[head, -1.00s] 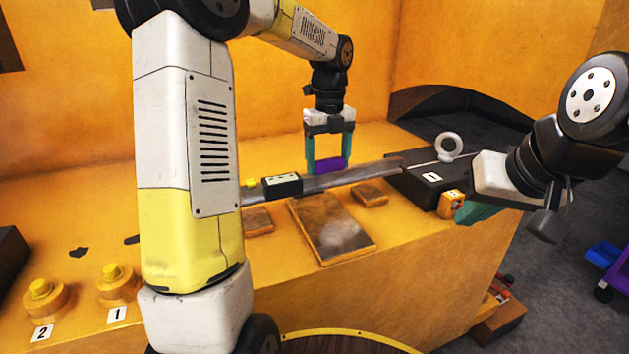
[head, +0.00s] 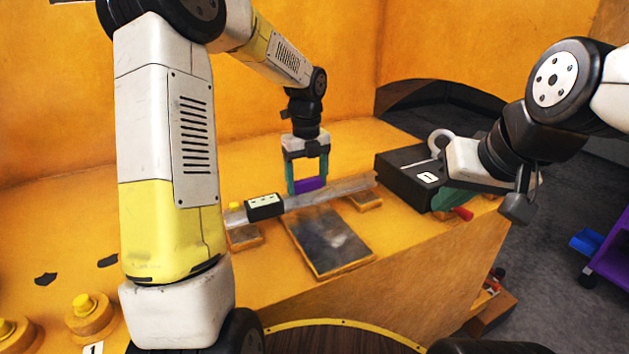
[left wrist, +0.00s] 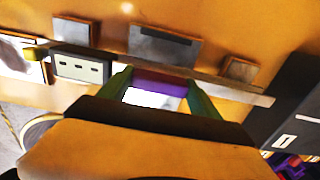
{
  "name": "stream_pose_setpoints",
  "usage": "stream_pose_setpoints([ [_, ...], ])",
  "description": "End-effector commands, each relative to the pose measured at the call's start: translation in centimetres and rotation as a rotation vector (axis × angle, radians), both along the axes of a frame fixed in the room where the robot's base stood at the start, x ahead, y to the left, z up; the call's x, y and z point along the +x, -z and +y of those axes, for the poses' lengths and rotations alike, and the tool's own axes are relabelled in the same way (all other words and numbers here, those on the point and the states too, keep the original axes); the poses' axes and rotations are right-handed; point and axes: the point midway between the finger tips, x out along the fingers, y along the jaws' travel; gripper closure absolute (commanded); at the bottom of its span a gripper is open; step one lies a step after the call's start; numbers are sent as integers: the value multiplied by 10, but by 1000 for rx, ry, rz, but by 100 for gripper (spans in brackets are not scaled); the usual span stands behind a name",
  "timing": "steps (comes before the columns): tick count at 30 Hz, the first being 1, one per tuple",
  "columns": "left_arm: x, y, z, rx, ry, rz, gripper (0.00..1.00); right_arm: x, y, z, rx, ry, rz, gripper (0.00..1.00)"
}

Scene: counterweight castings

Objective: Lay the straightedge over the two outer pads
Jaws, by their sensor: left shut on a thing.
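The straightedge (head: 335,188) is a long grey bar with a purple grip (head: 308,185). My left gripper (head: 307,187) is shut on this grip, also seen in the left wrist view (left wrist: 160,84). The bar passes behind the large middle plate (head: 328,240), along the rear of the left outer pad (head: 243,235) and right outer pad (head: 367,202). In the left wrist view it runs along the edge of the right pad (left wrist: 240,70); I cannot tell whether it touches either pad. My right gripper (head: 455,198) is at the right, its fingertips partly hidden.
A black box with a pale display (head: 264,207) sits at the bar's left part. A larger black case (head: 400,170) with a ring stands near the bar's right end. A red piece (head: 463,213) shows by my right gripper. Yellow-topped knobs (head: 88,312) stand at front left.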

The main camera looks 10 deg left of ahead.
Motion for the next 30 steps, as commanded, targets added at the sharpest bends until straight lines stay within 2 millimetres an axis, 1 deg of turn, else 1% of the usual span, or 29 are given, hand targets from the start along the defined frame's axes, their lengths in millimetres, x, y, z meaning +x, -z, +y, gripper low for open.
stream_pose_setpoints([
  [1, -1, 8, 0, 1, 1, 3, 100, 0, 0, 0, 0, 0, 0, 100],
  [3, 0, 17, 0, 1, 0, 2, 100, 0, 0, 0, 0, 0, 0, 100],
  [5, 0, 21, 0, -1, 0, 1, 100, 0, 0, 0, 0, 0, 0, 100],
  [15, 0, 24, 0, 0, 0, 0, 100, 0, 0, 0, 0, 0, 0, 100],
  [16, 0, 25, 0, -1, -1, 1, 24, 0, 0, 0, 0, 0, 0, 100],
  [18, 0, 24, 0, -1, -1, 1, 10, 0, 0, 0, 0, 0, 0, 100],
  [19, 0, 24, 0, -1, -1, 1, 6, 0, 0, 0, 0, 0, 0, 100],
  [27, 0, 24, 0, -1, -1, 1, 6, 0, 0, 0, 0, 0, 0, 100],
  [30, 0, 20, 0, 0, -1, -1, 6, 0, 0, 0, 0, 0, 0, 100],
])
